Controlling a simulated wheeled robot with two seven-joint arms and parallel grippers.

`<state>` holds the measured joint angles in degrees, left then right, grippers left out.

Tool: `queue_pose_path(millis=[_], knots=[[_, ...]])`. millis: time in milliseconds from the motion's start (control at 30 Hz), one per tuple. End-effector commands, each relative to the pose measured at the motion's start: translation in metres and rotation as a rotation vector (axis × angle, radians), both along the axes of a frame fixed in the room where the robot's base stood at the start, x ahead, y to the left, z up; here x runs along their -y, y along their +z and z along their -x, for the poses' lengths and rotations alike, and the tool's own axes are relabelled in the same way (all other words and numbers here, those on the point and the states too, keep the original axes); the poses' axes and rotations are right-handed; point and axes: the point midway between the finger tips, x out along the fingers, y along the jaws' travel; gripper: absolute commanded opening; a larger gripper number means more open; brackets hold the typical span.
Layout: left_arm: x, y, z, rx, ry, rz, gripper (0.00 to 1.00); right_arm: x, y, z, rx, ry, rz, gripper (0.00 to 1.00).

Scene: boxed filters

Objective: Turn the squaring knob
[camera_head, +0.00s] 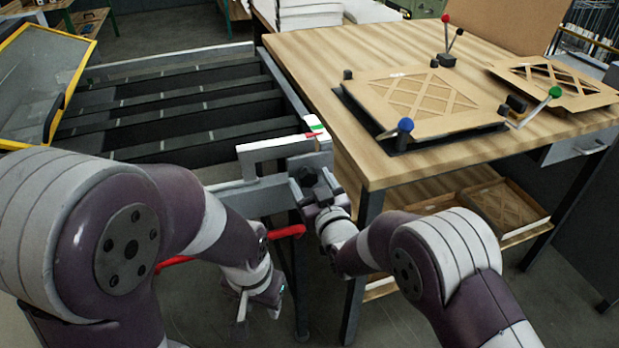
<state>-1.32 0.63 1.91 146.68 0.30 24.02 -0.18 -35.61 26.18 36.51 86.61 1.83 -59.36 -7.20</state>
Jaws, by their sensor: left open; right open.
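A dark, lobed shape that looks like the squaring knob (307,175) sits at the near right corner of the grey metal frame, below a small green, white and red marker (316,129). My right gripper (320,190) is at this knob, its open jaws close around or against it. Contact cannot be made out, because the dark fingers and knob overlap. My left gripper (241,316) hangs low at the front, pointing down, open and apart from the knob. Its fingertips are small and partly hidden by the wrist.
A red bar handle (290,232) lies just below the knob, between my arms. The wooden table (410,170) on the right holds a cardboard-framed filter (415,101) and levers with red, blue and green balls. A yellow-edged clear guard (45,70) stands at left.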

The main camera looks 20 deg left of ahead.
Motion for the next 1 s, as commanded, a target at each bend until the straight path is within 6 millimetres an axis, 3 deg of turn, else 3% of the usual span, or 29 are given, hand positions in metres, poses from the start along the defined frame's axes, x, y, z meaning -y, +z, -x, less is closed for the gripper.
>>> queue_pose_path(millis=[167, 433, 467, 600, 1000], knots=[[0.0, 0.0011, 0.0, 0.0, 0.0, 0.0, 0.43, -0.0075, 0.0, -0.0113, 0.0, 0.0, 0.0, 0.69], [0.0, 0.001, 0.0, 0.0, 0.0, 0.0, 0.43, -0.0085, 0.0, -0.0129, -0.001, 0.0, 0.001, 0.69], [0.0, 0.001, 0.0, 0.0, 0.0, 0.0, 0.43, -0.0084, 0.0, -0.0128, -0.001, 0.0, 0.001, 0.62], [0.0, 0.001, 0.0, 0.0, 0.0, 0.0, 0.43, -0.0083, 0.0, -0.0128, -0.001, 0.0, 0.001, 0.18], [0.0, -0.0058, 0.0, 0.0, 0.0, 0.0, 0.43, -0.0082, -0.0017, -0.0125, -0.033, 0.0, -0.049, 0.18]])
